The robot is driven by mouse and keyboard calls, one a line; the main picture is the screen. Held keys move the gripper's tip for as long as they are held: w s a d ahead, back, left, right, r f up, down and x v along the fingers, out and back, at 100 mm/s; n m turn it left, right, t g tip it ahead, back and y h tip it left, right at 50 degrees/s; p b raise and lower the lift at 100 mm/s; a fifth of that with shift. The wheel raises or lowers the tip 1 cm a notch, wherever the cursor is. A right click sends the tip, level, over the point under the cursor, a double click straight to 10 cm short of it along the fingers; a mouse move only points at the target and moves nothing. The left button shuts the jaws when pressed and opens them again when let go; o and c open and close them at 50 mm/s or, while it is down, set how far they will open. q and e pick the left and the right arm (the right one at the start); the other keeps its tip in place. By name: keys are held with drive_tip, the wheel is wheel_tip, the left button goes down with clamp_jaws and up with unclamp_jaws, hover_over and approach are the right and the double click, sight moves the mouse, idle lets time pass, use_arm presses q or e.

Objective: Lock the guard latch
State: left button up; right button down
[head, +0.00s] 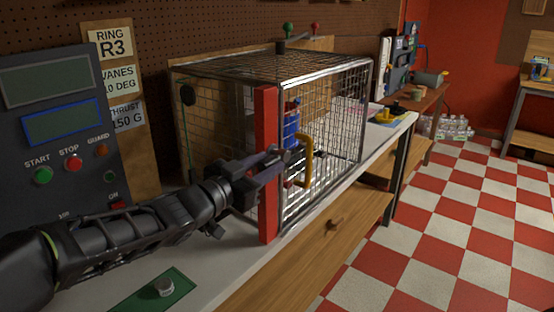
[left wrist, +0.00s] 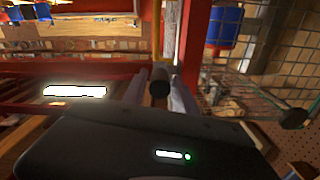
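The wire-mesh guard (head: 325,115) stands on the bench with a red post (head: 268,120) at its front corner. A yellow handle (head: 308,160) is on its front face. My left gripper (head: 292,156) reaches past the red post, close to the handle. In the left wrist view, a dark round knob (left wrist: 159,82), perhaps part of the latch, lies between the two fingers of my left gripper (left wrist: 160,80). The fingers are apart; firm contact with the knob does not show. The latch's position cannot be made out. My right gripper is out of view.
A control panel (head: 55,130) with START and STOP buttons stands at the left. A green mat (head: 135,300) with a small metal part (head: 163,287) lies on the front bench top (head: 222,270). A blue cylinder (head: 291,122) shows through the mesh. Checkered floor is open at right.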

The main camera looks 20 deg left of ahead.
sight(277, 156)
use_arm(q)
drive_tip(key=x, duration=0.4)
drive_tip(key=shift+c, duration=0.5)
clamp_jaws()
idle(0.9)
